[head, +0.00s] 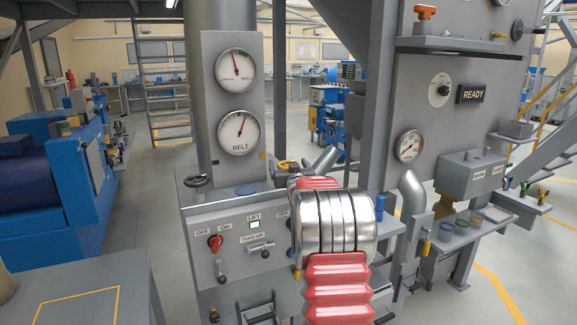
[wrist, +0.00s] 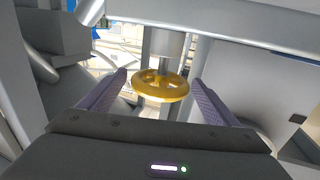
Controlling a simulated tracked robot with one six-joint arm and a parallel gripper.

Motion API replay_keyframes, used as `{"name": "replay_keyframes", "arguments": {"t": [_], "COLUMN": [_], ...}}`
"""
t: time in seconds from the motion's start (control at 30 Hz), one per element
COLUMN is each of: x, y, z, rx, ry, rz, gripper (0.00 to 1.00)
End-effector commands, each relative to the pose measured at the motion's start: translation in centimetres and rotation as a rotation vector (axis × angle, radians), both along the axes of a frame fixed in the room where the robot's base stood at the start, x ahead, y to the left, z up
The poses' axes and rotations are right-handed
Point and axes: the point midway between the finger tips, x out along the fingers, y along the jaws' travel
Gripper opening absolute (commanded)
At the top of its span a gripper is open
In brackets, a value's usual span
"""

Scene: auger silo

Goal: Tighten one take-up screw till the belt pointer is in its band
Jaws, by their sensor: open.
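The BELT gauge (head: 238,132) is on the grey panel of the column in the head view. Its needle points up and slightly right; the band is too small to read against it. A yellow handwheel (wrist: 160,86) on an upright shaft is in the wrist view, between the tips of my open gripper (wrist: 160,79), with a gap visible on each side. A yellow wheel also shows behind my arm in the head view (head: 286,165). A black handwheel (head: 196,181) is at the left of the panel. My arm hides my jaws in the head view.
The control panel has a red OFF/ON switch (head: 215,243), a lit LIFT lamp (head: 255,224) and a take-up label (head: 252,238). A READY sign (head: 473,94) is at right. Grey structure and pipework stand close around the wheel in the wrist view.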

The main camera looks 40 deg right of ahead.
Motion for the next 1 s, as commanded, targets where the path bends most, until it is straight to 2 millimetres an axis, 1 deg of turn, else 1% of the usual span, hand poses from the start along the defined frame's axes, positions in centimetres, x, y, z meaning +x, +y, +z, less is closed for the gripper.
{"name": "replay_keyframes", "arguments": {"t": [0.33, 0.9, 1.0], "x": [0.16, 0.13, 0.13], "y": [-0.13, -0.16, -0.16], "z": [0.03, 0.03, 0.04], "rx": [-0.001, -0.001, -0.001], "ry": [-0.001, -0.001, -0.001], "rz": [0.000, -0.001, -0.001], "gripper": [0.83, 0.43, 0.42]}}
